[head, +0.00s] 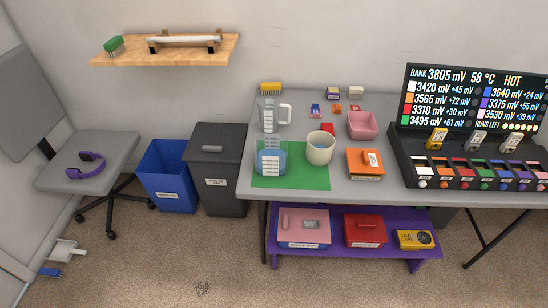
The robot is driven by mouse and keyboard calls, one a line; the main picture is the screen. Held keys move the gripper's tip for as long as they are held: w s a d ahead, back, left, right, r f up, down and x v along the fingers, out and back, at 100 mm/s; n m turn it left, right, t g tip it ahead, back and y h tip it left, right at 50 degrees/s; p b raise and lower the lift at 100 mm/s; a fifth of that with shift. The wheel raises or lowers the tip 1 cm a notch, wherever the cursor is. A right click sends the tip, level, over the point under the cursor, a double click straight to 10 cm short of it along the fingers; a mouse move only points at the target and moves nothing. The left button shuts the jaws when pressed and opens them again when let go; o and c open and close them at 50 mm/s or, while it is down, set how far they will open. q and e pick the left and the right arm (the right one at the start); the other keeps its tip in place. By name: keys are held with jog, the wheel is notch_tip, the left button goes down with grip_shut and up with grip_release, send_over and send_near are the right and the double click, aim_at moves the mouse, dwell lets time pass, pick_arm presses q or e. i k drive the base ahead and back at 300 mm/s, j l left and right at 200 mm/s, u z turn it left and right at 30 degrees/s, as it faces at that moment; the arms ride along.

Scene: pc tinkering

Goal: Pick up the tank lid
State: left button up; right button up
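No lid in view is clearly marked as the tank lid. A clear tank-like vessel (271,158) with blue liquid and a white scale stands on a green mat (315,181) on the table. Lids with handles show on an orange box (365,163) on the table, and on a pink box (303,226) and a red box (365,230) on the purple shelf below. A dark grey bin (217,165) also has a handled lid. I cannot read the small labels. Neither of my grippers is in view.
A clear jug (270,115), a cream mug (320,147) and a pink tub (362,125) crowd the grey table. A black console (470,165) with a display fills its right. A blue bin (168,177) and a chair (88,160) stand left. The front floor is mostly clear.

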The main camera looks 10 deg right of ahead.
aim_at(361, 160)
jog(key=i+j+z, duration=0.15)
jog(key=z, duration=0.25)
jog(key=i+j+z, duration=0.15)
jog(key=z, duration=0.25)
jog(key=i+j+z, duration=0.1)
jog(key=j+z, duration=0.3)
jog(key=l, duration=0.1)
